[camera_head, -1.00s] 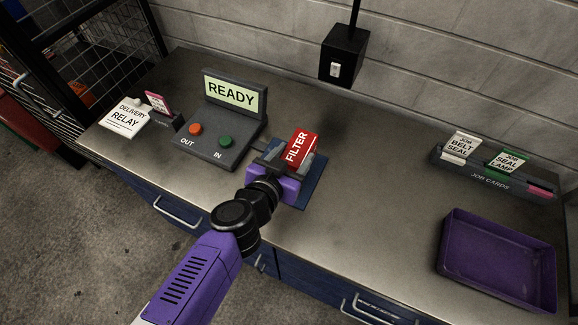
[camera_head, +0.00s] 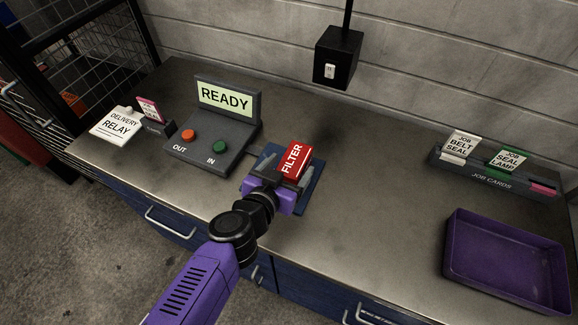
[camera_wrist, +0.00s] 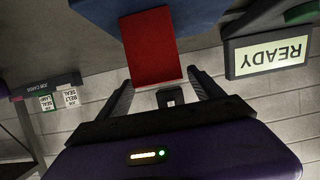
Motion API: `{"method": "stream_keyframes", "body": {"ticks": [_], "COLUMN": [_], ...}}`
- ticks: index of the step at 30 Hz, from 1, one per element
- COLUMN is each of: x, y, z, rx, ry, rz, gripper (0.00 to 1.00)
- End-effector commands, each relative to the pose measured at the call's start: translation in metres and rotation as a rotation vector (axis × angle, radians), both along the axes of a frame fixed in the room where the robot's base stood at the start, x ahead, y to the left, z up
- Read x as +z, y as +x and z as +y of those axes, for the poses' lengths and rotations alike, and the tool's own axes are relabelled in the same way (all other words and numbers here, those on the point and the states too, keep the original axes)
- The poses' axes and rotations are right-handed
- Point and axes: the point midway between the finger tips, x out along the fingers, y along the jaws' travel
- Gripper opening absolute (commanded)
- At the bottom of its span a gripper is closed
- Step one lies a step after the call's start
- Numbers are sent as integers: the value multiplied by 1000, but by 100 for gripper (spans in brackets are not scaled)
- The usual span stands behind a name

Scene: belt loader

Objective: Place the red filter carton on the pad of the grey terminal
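The red filter carton (camera_head: 293,160) sits over the blue pad (camera_head: 312,190), which joins the right side of the grey terminal (camera_head: 212,150). It appears to rest on the pad. The terminal screen reads READY, with an orange OUT button and a green IN button. My gripper (camera_head: 284,171) is at the carton's near end, with its fingers apart on either side. In the wrist view, the carton (camera_wrist: 152,48) lies between and beyond my fingertips (camera_wrist: 160,82), with a gap visible at the right finger. The blue pad (camera_wrist: 195,14) shows behind it. My gripper hides the pad's near part.
A purple tray (camera_head: 455,265) stands at the right front. A job card rack (camera_head: 490,178) is behind it. A black switch box (camera_head: 338,58) hangs at the wall. The counter between pad and tray is clear.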

Motion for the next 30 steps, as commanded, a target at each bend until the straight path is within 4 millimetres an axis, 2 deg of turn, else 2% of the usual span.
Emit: {"method": "stream_keyframes", "body": {"ticks": [8, 11, 24, 30], "x": [2, 5, 37, 46], "y": [0, -6, -80, -99], "z": [0, 4, 30, 36], "rx": [-1, 1, 1, 0], "ry": [2, 2, 3, 2], "rz": [-1, -1, 1, 3], "gripper": [76, 76, 76, 76]}}
